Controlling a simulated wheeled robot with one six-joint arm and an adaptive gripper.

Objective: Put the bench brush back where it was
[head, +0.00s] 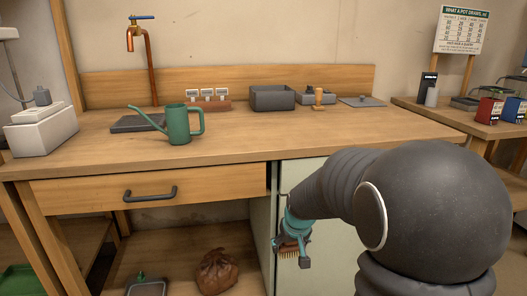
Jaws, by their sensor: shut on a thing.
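My gripper (294,243), at the end of my dark arm, is low in front of the pale green cabinet door (262,235), below the bench top. It is shut on the bench brush (289,252), of which a brown bristle edge shows. The rest of the brush is hidden by the gripper, and I cannot tell how its handle lies. The wooden bench top (330,135) is above and behind the gripper.
A copper tap (146,55) rises behind. A brown sack (216,270) sits on the lower shelf. The bench's front middle is clear.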

